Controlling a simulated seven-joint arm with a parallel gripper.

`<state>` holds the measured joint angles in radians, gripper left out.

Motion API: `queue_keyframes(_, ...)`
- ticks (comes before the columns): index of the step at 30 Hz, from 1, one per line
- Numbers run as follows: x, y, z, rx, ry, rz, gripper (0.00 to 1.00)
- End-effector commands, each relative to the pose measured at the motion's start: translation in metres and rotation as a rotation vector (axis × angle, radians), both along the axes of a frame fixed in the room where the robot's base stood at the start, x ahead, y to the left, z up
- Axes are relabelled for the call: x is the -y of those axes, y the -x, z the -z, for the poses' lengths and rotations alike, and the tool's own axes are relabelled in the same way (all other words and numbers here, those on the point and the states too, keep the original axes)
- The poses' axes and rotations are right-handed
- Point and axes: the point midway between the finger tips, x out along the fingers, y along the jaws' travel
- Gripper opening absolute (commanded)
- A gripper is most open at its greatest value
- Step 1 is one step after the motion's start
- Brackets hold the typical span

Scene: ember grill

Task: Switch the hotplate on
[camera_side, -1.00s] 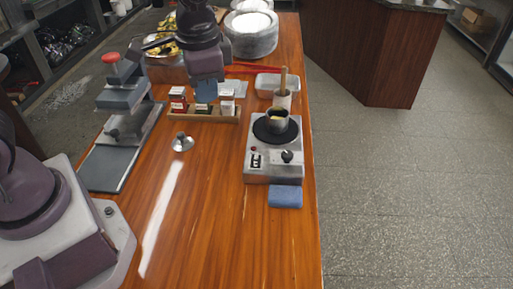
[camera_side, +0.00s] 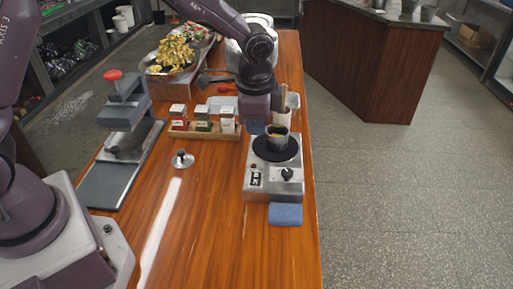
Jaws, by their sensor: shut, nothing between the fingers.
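The hotplate (camera_side: 273,186) is a silver box with a round black plate on top, near the right edge of the wooden counter. Its front panel has a dark knob (camera_side: 287,174), a small red lamp (camera_side: 254,166) and a black-and-white switch (camera_side: 256,179). A small metal pot (camera_side: 277,139) with yellowish contents stands on the black plate. My gripper (camera_side: 256,128) points down beside the pot, at the hotplate's back left. It is shut and appears empty; its fingertips are small and partly hard to make out. Whether it touches the hotplate cannot be told.
A blue sponge (camera_side: 286,214) lies in front of the hotplate. A holder with wooden utensils (camera_side: 283,115) stands behind it. A wooden tray (camera_side: 190,134) of small boxes is to the left. A metal-knobbed lid (camera_side: 183,160) lies on clear counter, and a press (camera_side: 122,112) stands farther left.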

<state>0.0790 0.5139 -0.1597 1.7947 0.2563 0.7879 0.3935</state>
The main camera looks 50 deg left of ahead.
Motion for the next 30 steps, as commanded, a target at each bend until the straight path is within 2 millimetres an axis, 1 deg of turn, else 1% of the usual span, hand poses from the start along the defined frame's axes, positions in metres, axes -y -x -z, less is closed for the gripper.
queue_keyframes(5,-0.002,-0.001,0.031,-0.007,-0.002,0.001,0.0)
queue_keyframes(12,-0.007,-0.006,0.083,-0.006,-0.001,0.0,0.0)
queue_keyframes(18,-0.01,-0.009,0.116,-0.004,-0.001,0.0,0.0)
queue_keyframes(21,-0.011,-0.01,0.125,-0.003,0.0,0.0,0.0)
queue_keyframes(24,-0.011,-0.011,0.131,-0.001,0.001,0.0,0.0)
queue_keyframes(30,-0.011,-0.011,0.133,0.0,0.0,0.0,0.0)
